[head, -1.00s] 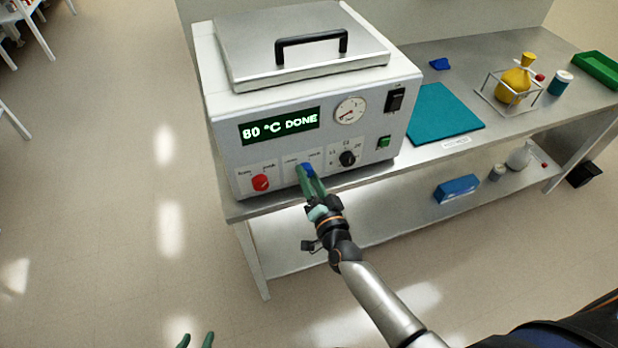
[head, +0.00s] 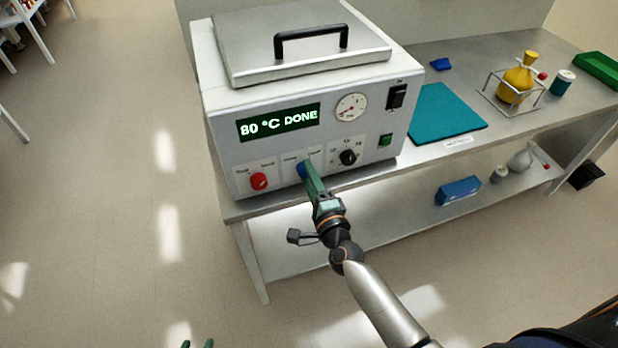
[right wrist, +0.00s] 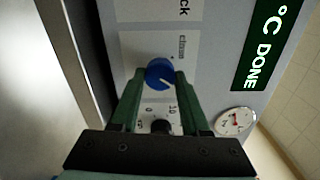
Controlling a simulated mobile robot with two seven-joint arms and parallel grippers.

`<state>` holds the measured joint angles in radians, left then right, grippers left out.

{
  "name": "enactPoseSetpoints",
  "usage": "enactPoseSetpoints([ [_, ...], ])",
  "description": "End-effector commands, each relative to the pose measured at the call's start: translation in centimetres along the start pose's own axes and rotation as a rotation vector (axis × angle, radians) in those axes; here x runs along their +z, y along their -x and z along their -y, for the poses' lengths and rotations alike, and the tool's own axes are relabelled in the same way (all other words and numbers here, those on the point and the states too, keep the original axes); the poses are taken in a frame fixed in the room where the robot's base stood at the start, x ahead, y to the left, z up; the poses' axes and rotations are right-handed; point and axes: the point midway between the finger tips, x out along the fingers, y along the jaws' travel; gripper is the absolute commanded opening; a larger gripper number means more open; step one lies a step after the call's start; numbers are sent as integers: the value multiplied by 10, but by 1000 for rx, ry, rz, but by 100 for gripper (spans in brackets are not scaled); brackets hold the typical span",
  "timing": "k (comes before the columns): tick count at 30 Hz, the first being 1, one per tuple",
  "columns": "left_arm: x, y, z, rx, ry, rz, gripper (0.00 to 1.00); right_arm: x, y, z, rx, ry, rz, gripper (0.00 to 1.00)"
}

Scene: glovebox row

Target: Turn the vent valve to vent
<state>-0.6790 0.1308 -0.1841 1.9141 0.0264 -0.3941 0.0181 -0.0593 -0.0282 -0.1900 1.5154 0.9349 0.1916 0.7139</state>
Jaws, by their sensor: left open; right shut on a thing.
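The white oven-like unit stands on the bench with a blue knob (head: 302,170) low on its front panel; I take this knob as the vent valve, though its labels are too small to read surely. In the right wrist view the blue knob (right wrist: 157,72) sits between my fingertips and shows a white pointer line. My right gripper (head: 307,172) is shut on the blue knob, partly covering it in the head view. My left gripper (head: 198,344) is open and empty; only its fingertips show at the bottom edge of the head view.
A red knob (head: 259,181) is left of the blue one and a black dial (head: 348,157) right. The display (head: 278,123) reads "80 °C DONE", with a gauge (head: 351,107) beside it. Floor in front is clear.

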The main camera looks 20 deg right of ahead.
Motion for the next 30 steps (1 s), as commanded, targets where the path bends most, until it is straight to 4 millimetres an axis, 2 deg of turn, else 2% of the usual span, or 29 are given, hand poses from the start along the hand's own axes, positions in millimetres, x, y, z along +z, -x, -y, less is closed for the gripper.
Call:
enactPoseSetpoints([
  [9,4,-4,0,0,0,0,50,0,0,-1,2,-138,1,0],
  [27,4,-4,0,0,0,0,50,0,0,-1,2,-174,0,0],
  [28,4,-4,0,0,0,0,50,0,0,-1,2,-174,0,49],
  [30,4,-4,0,0,0,0,50,0,0,-1,2,-173,0,57],
])
